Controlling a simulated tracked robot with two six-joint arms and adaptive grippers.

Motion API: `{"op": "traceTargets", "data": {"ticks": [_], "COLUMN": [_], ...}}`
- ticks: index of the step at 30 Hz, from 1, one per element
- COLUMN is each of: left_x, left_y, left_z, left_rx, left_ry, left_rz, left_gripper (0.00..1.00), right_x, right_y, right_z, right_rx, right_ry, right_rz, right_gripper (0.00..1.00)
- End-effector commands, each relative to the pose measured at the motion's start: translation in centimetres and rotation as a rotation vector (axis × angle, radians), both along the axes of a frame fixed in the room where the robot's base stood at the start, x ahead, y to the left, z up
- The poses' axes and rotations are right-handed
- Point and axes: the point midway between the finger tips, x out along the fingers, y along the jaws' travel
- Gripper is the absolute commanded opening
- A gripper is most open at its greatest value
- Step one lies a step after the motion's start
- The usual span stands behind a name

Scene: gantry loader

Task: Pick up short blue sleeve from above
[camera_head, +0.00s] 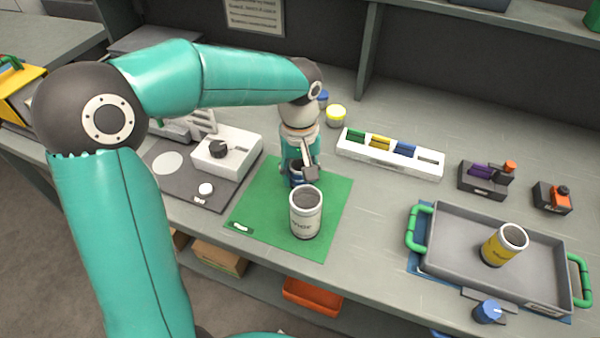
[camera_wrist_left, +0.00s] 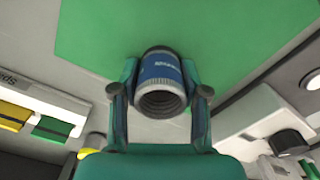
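The short blue sleeve (camera_wrist_left: 161,70) stands on the green mat (camera_wrist_left: 230,30), its open rim facing the camera in the left wrist view. My left gripper (camera_wrist_left: 160,80) is over it from above, with one finger on each side and narrow gaps showing between fingers and sleeve. In the head view my left gripper (camera_head: 301,170) is at the back part of the green mat (camera_head: 262,205), and it hides most of the sleeve. My right gripper is in neither view.
A white open cylinder (camera_head: 306,214) stands on the mat just in front of my left gripper. A white device (camera_head: 228,157) is to the left. A white rack (camera_head: 388,160) with coloured pieces is to the right. A grey tray (camera_head: 450,250) holds a yellow cylinder (camera_head: 503,245).

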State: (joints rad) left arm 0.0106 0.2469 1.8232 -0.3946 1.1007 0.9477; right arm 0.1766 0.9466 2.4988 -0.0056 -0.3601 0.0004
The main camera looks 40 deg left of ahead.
Motion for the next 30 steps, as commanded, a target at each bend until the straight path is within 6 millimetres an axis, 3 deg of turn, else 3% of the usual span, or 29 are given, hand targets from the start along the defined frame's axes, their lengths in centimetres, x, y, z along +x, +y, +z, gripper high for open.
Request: {"op": "traceTargets", "data": {"ticks": [1, 7, 20, 26, 30], "left_x": [0.0, 0.0, 0.1, 0.1, 0.2], "left_y": [0.0, 0.0, 0.0, -0.1, -0.1], "left_z": [0.0, 0.0, 0.9, 3.3, 6.5], "left_rx": [0.000, 0.000, 0.000, 0.000, 0.000], "left_ry": [0.000, 0.000, -0.003, -0.006, -0.008], "left_rz": [0.000, 0.000, -0.001, -0.003, -0.002], "left_gripper": [0.31, 0.00, 0.00, 0.00, 0.00], "right_x": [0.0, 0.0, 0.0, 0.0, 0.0], "right_y": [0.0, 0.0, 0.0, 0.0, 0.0], "right_z": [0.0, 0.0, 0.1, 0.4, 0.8], "right_rx": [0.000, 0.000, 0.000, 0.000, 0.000], "right_ry": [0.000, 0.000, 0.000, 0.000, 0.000], "right_rz": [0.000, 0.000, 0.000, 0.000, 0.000], "right_gripper": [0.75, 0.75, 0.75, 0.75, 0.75]}}
